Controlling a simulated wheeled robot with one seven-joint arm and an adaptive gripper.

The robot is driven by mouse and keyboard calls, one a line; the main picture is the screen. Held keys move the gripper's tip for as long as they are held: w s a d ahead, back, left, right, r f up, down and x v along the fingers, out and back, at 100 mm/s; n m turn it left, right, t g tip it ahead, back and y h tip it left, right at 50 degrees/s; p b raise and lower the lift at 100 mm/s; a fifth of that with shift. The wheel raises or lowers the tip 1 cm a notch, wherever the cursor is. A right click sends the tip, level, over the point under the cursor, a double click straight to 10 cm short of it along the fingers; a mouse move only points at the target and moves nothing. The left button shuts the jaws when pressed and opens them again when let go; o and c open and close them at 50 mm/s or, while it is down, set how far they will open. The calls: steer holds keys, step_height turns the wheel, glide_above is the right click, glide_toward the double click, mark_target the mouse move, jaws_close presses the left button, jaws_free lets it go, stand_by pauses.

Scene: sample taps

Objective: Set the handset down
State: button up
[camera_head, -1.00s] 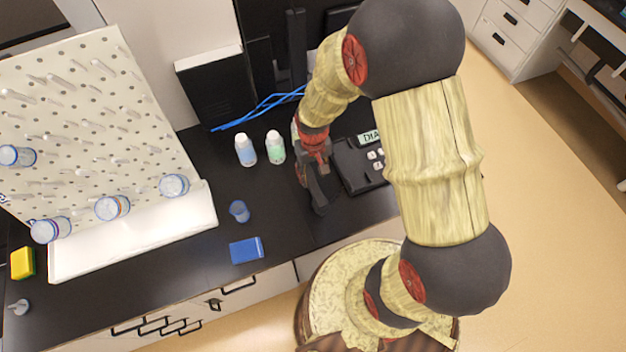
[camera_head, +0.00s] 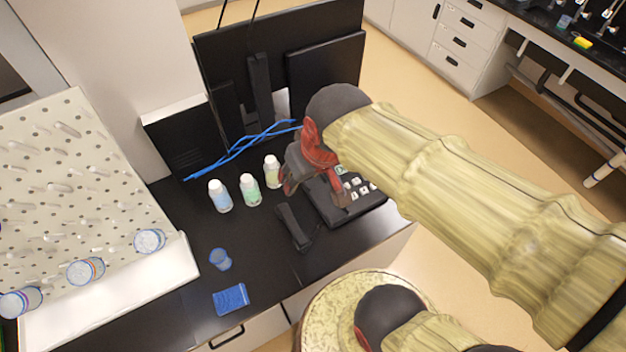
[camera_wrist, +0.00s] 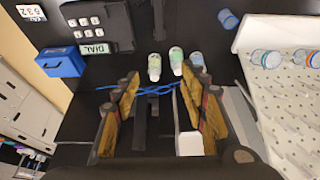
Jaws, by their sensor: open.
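The black handset (camera_head: 294,227) lies flat on the dark counter, just left of the desk phone's base (camera_head: 345,205). Nothing holds it. My gripper (camera_head: 315,186) is open and empty, above and beyond the handset at the phone's left edge, apart from the handset. The wrist view shows the two fingers of my gripper (camera_wrist: 162,84) spread wide with nothing between them. The phone base (camera_wrist: 102,22), with its white keys and DIAL label, is at the upper left there. My gripper and arm hide part of the phone in the head view.
Three capped bottles (camera_head: 250,190) stand left of my gripper. A blue cup (camera_head: 221,259) and blue sponge-like block (camera_head: 231,299) lie nearer the front edge. A white pegboard (camera_head: 75,190) stands left, monitors (camera_head: 325,75) and blue cables (camera_head: 240,148) behind. A blue box (camera_wrist: 60,63) shows in the wrist view.

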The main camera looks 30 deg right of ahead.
steer(key=shift+t, duration=0.5)
steer(key=s+r, duration=0.1)
steer(key=s, duration=0.1)
steer(key=s+r, duration=0.2)
steer(key=shift+s, duration=0.15)
step_height(320, 180, down, 15)
steer(key=b, duration=1.5)
